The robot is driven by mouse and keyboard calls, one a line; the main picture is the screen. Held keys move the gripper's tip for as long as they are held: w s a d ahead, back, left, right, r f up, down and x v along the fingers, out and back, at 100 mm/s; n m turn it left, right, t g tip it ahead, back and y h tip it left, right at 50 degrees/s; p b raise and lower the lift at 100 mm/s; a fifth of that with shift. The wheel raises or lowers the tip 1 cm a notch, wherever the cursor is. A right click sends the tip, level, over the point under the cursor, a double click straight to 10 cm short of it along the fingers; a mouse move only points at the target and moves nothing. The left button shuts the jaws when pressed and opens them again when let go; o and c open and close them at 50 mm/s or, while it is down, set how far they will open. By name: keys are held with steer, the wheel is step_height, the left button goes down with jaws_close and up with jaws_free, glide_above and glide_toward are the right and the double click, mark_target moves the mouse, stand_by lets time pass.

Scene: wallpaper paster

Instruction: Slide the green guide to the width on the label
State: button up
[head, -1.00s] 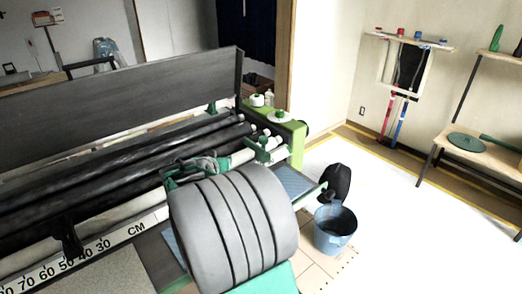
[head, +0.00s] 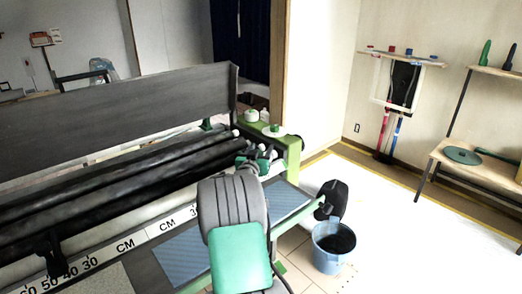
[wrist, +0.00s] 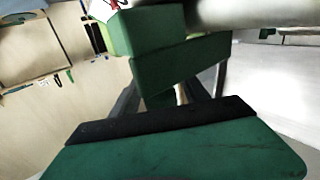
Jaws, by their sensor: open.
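The green guide (head: 266,153) is at the right end of the machine's black rollers in the head view, partly hidden by my arm. In the wrist view a green block (wrist: 175,62), which looks like the guide, lies just ahead of the green and black gripper body. My gripper (head: 254,158) is open and close to the guide. In the wrist view its dark fingers point toward the block; I cannot tell if they touch it. The white centimetre scale (head: 147,236) runs along the machine's front, its right part hidden by my arm. No width label is readable.
A green end frame (head: 287,141) carries white bottles and a round green-capped item. Blue ribbed panels (head: 184,258) lie before the scale. Bright floor at right is free.

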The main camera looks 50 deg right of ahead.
jaws_close()
stand_by(0.4)
stand_by(0.9)
